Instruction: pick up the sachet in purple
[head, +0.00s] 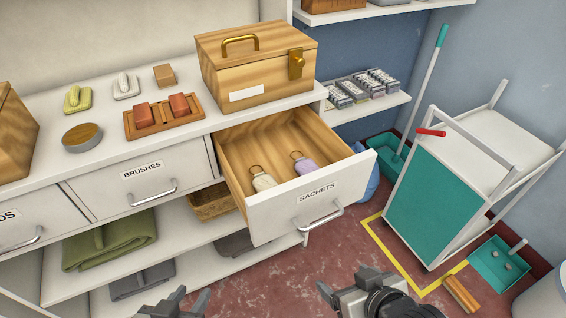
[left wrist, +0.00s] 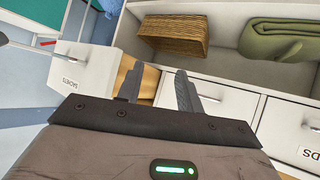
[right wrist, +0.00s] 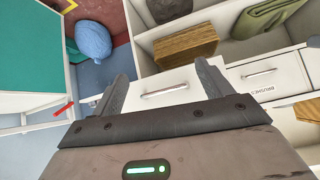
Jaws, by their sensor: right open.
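The purple sachet (head: 306,167) lies in the open wooden drawer (head: 232,160) labelled SACHETS, with a loop at its top. A cream sachet (head: 263,181) with a similar loop lies to its left, apart from it. My left gripper (head: 193,293) is open and empty, low in the head view, in front of and below the drawer. My right gripper (head: 343,281) is open and empty, also in front of and below the drawer. The left fingers (left wrist: 158,70) and right fingers (right wrist: 161,70) show apart in the wrist views. Neither wrist view clearly shows the sachets.
The drawer's white front (head: 310,198) and its handle (head: 318,217) stand out from the counter. A wooden box (head: 257,65) sits on the counter behind. A teal-sided cart (head: 432,200) stands at right. A wicker basket (head: 212,202) is on the shelf below.

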